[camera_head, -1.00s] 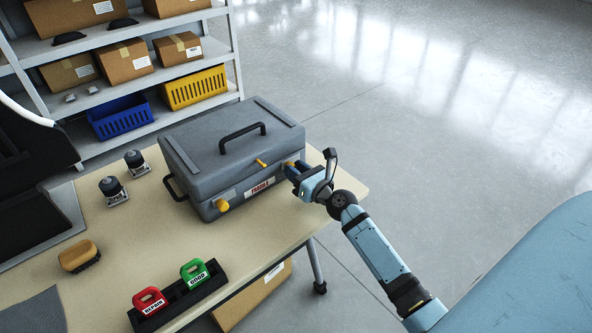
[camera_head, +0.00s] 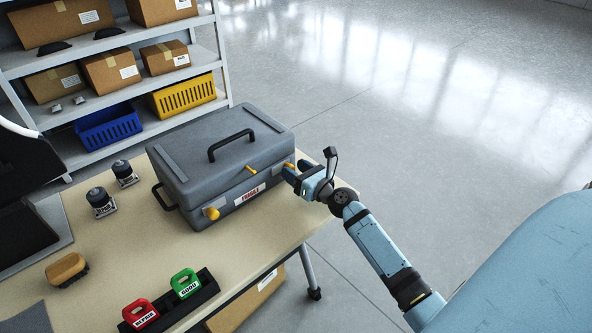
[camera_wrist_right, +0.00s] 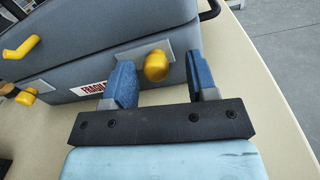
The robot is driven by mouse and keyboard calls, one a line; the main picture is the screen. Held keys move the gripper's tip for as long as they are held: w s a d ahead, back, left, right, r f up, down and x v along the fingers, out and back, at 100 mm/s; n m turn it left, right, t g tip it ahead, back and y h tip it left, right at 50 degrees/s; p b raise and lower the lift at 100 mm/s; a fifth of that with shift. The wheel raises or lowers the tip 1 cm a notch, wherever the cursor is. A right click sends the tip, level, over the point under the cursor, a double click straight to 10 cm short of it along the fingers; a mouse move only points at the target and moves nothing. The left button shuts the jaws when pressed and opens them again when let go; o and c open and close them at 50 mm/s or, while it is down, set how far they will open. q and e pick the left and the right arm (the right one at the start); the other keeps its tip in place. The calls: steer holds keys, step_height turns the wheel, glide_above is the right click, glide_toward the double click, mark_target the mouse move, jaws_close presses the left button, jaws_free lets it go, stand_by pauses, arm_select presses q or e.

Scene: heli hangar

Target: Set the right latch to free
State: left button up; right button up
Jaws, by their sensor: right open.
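A grey case (camera_head: 222,160) with a black top handle stands closed on the table. Its right latch, a yellow knob (camera_wrist_right: 156,66) on a grey plate, is on the front near the right end; in the head view the latch (camera_head: 289,164) is mostly hidden by my gripper. My right gripper (camera_wrist_right: 161,80) is open, its blue fingers on either side of this knob; I cannot tell whether they touch it. It also shows in the head view (camera_head: 290,173). The left latch (camera_head: 211,213) is a yellow knob too. A yellow lever (camera_head: 251,168) sits between them. My left gripper is not in view.
The beige table (camera_head: 135,235) holds a black rack (camera_head: 206,291) with a red and a green tag, a tan brush (camera_head: 66,268) and two small dark-topped devices (camera_head: 100,201). A shelf with boxes and bins stands behind. Floor at right is clear.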

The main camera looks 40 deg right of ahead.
steer(key=s, duration=0.4)
steer(key=s+d, duration=0.1)
steer(key=s, duration=0.7)
steer(key=shift+s+d+f+b, duration=0.1)
steer(key=shift+s+d+b, duration=0.05)
steer(key=shift+d+b, duration=0.2)
steer(key=shift+s+d, duration=0.1)
steer(key=shift+s, duration=0.55)
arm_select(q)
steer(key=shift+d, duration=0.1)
